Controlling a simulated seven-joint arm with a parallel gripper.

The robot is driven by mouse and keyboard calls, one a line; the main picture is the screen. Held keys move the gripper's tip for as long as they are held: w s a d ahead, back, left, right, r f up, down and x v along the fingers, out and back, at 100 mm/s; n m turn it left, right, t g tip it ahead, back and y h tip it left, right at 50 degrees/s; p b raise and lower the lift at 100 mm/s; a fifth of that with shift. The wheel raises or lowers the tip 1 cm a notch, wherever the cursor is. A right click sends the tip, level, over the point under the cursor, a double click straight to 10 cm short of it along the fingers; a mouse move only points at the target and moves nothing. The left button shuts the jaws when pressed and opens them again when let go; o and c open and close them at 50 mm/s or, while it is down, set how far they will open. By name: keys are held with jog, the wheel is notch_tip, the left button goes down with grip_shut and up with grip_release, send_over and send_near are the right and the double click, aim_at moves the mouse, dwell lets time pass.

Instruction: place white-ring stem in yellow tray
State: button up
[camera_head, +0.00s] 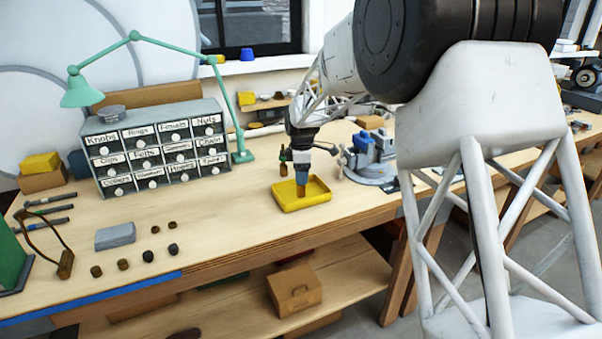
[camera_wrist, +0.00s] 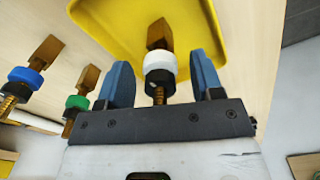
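My gripper (camera_wrist: 161,75) points down over the yellow tray (camera_head: 318,200) on the bench. Its two blue fingers stand on either side of the white-ring stem (camera_wrist: 159,62), with a visible gap on each side, so it looks open around the stem. The stem is brass, with a white and black collar; its square end points away from the gripper toward the tray, which also shows in the wrist view (camera_wrist: 105,15). In the head view brass shows below the fingertips; I cannot tell whether it touches the tray floor.
A blue-ring stem (camera_wrist: 27,76) and a green-ring stem (camera_wrist: 80,101) are left of the gripper; their support is unclear. A blue-grey vise (camera_head: 372,155) stands right of the tray, a labelled drawer cabinet (camera_head: 155,150) to the left. The bench (camera_head: 235,215) in front-left of the tray is clear.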

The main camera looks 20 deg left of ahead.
jog(key=shift+r, duration=0.1)
notch_tip(320, 180, up, 12)
jog(key=shift+r, duration=0.1)
dwell(0.8)
dwell(0.6)
jog(key=shift+d, duration=0.15)
jog(key=s+d+r+m, duration=0.35)
jog(key=s+d, duration=0.25)
jog(key=d, duration=0.4)
jog(key=s+d+r+m+t, duration=0.15)
jog(key=s+d+m, duration=0.35)
jog(key=d, duration=0.6)
jog(key=s+d+r+m, duration=0.3)
jog(key=s+d, duration=0.4)
jog(key=d, duration=0.3)
jog(key=s+d+f+m, duration=0.3)
jog(key=s+d, duration=0.3)
jog(key=s, duration=0.3)
jog(key=s+d+f+m, duration=0.3)
jog(key=s+d, duration=0.3)
jog(key=s, duration=0.4)
jog(key=s+d+f+m+t, duration=0.1)
jog(key=s+d+f+m, duration=0.2)
jog(key=s, duration=0.7)
jog(key=d+m, duration=0.2)
jog(key=shift+d, duration=0.4)
